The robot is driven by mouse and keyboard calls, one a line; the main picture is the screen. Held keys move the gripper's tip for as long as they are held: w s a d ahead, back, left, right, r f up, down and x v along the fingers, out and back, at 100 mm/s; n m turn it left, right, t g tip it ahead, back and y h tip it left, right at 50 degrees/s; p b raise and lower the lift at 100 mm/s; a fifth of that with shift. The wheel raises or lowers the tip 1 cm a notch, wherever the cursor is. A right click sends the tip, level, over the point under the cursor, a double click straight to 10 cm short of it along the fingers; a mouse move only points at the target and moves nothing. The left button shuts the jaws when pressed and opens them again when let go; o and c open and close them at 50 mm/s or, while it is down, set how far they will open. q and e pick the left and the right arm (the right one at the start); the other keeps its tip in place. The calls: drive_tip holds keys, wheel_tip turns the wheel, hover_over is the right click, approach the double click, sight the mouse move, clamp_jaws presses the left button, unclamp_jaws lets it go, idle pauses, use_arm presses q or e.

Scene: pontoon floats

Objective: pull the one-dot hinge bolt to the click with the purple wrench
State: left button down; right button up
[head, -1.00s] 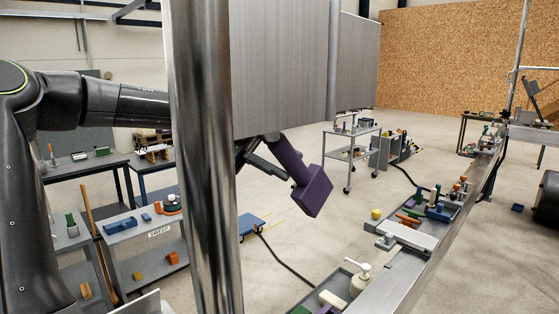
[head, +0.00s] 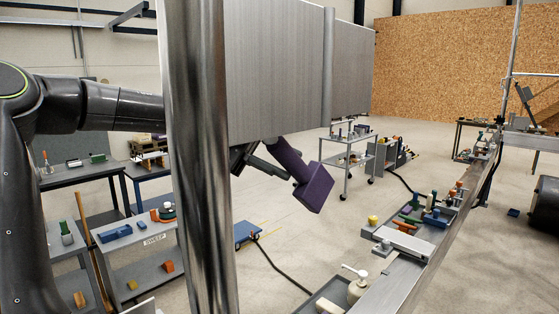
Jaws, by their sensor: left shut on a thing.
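The purple wrench (head: 313,188) shows below the lower edge of a large grey metal panel (head: 275,75), its blocky end tilted down to the right. My left gripper (head: 256,161) is shut on the wrench, and the panel hides part of the gripper and the wrench's upper end. A vertical round seam (head: 328,70), like a hinge barrel, runs down the panel. I cannot make out the one-dot hinge bolt or any dot mark. My right gripper is not in view.
A shiny upright post (head: 200,160) stands close in front, crossing my left arm. A long metal rail (head: 400,275) with trays and small tools runs along the right. Shelves (head: 140,245) stand at lower left and a cart (head: 346,160) behind. Open floor lies between.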

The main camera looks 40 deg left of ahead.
use_arm(q)
drive_tip(key=shift+w+r, duration=0.1)
drive_tip(key=shift+r, duration=0.05)
drive_tip(key=shift+w+r+m+t, duration=0.3)
drive_tip(key=shift+w+r, duration=0.05)
drive_tip(key=shift+r, duration=0.1)
drive_tip(key=shift+w+r, duration=0.15)
idle(0.4)
drive_tip(key=shift+w+d+r+m+b, duration=0.1)
drive_tip(key=shift+w+r+m+b, duration=0.15)
drive_tip(key=shift+r+m+b, duration=0.15)
drive_tip(key=shift+w+r+t+h, duration=0.15)
drive_tip(key=shift+t+h, duration=0.15)
drive_tip(key=shift+t, duration=0.1)
drive_tip(key=shift+w+r+m, duration=0.2)
drive_tip(key=shift+r+m, duration=0.15)
drive_tip(key=shift+m, duration=0.05)
drive_tip(key=shift+r, duration=0.15)
idle(0.4)
drive_tip(key=shift+w+r+m+h, duration=0.3)
drive_tip(key=shift+r, duration=0.2)
